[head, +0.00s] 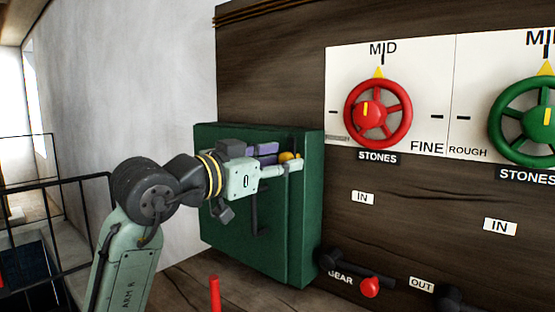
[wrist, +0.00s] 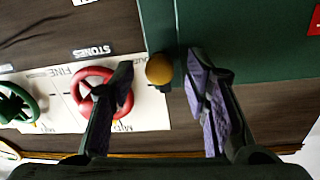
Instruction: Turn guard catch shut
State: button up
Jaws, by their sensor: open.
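The guard is a green box (head: 305,215) on the dark wood wall, and its green face also shows in the wrist view (wrist: 250,45). A yellow-ochre round knob (wrist: 159,69), which looks like the catch, sits at the box's edge. It also shows small in the head view (head: 287,156), partly hidden by my gripper. My gripper (wrist: 164,84) is open, with one purple-padded finger on each side of the knob. I cannot tell whether either finger touches it; gaps show on both sides in the wrist view.
A red handwheel (head: 378,113) and a green handwheel (head: 533,122) stand out from white panels to the right. Below them are a red-knobbed gear lever (head: 369,287) and another red lever (head: 214,293). A black railing (head: 60,185) runs at the left.

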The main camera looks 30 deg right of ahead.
jog(key=shift+c, duration=0.2)
grip_shut()
jog(key=shift+n, duration=0.4)
jog(key=n+p, duration=0.2)
jog(key=n, duration=0.2)
jog(key=n+p, duration=0.2)
jog(key=n, duration=0.2)
jog(key=shift+n+t, duration=0.4)
jog(key=n+p, duration=0.4)
jog(key=n, duration=0.1)
jog(key=shift+n, duration=0.3)
jog(key=shift+f+n+t+p, duration=0.1)
jog(key=shift+n+t+p, duration=0.3)
jog(key=shift+n+p, duration=1.3)
jog(key=shift+f, duration=0.1)
